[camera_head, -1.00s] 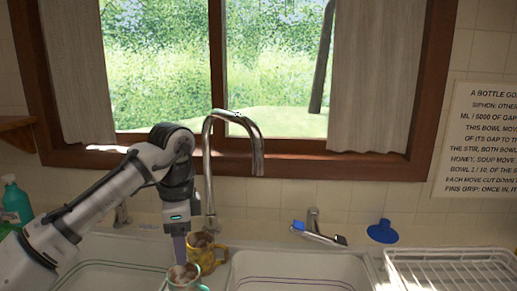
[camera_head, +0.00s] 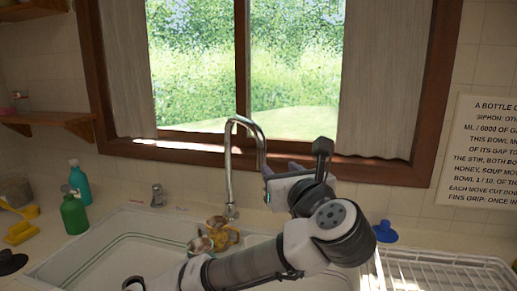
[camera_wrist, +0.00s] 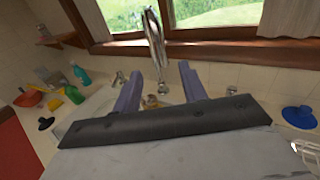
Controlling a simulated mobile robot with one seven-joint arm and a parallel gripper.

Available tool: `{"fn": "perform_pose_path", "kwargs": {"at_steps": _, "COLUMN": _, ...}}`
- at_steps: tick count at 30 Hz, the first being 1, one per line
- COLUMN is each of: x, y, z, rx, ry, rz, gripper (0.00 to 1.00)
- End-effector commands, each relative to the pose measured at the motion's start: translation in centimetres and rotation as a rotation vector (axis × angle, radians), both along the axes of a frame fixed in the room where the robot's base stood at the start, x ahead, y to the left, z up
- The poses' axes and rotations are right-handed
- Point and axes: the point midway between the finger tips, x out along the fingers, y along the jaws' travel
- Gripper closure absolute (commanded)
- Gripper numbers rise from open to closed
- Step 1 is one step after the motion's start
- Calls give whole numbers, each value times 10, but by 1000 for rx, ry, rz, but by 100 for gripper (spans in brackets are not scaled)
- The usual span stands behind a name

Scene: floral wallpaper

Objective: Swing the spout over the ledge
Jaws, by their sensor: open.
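The chrome gooseneck spout (camera_head: 229,160) rises behind the sink, its curved end pointing right and toward me. In the wrist view the spout (camera_wrist: 154,40) stands ahead, above and between my two purple-grey fingers. My gripper (camera_wrist: 161,85) is open with nothing between its fingers. In the head view my gripper (camera_head: 285,170) is just right of the spout's downturned end, partly overlapping it; I cannot tell whether they touch. The window ledge (camera_head: 180,150) runs behind the spout. The strip between the basins is largely hidden by my arm.
A yellow mug (camera_head: 222,230) and a green-rimmed mug (camera_head: 201,245) stand below the spout. Green bottle (camera_head: 74,214) and teal bottle (camera_head: 80,182) are at left. A blue plunger-shaped thing (camera_head: 385,232) and a white dish rack (camera_head: 445,272) are at right. The left basin (camera_head: 130,240) looks empty.

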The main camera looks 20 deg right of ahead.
Motion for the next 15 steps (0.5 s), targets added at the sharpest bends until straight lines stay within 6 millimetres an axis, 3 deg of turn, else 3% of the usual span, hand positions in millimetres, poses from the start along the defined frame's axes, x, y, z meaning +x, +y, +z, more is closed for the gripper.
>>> {"fn": "perform_pose_path", "kwargs": {"at_steps": 5, "x": 0, "y": -1, "z": 7, "rx": 13, "ry": -33, "rz": 0, "gripper": 58}}
{"fn": "perform_pose_path", "kwargs": {"at_steps": 8, "x": 13, "y": -1, "z": 7, "rx": 12, "ry": -30, "rz": 3, "gripper": 58}}
{"fn": "perform_pose_path", "kwargs": {"at_steps": 15, "x": 64, "y": -4, "z": 9, "rx": 12, "ry": -29, "rz": 4, "gripper": 58}}
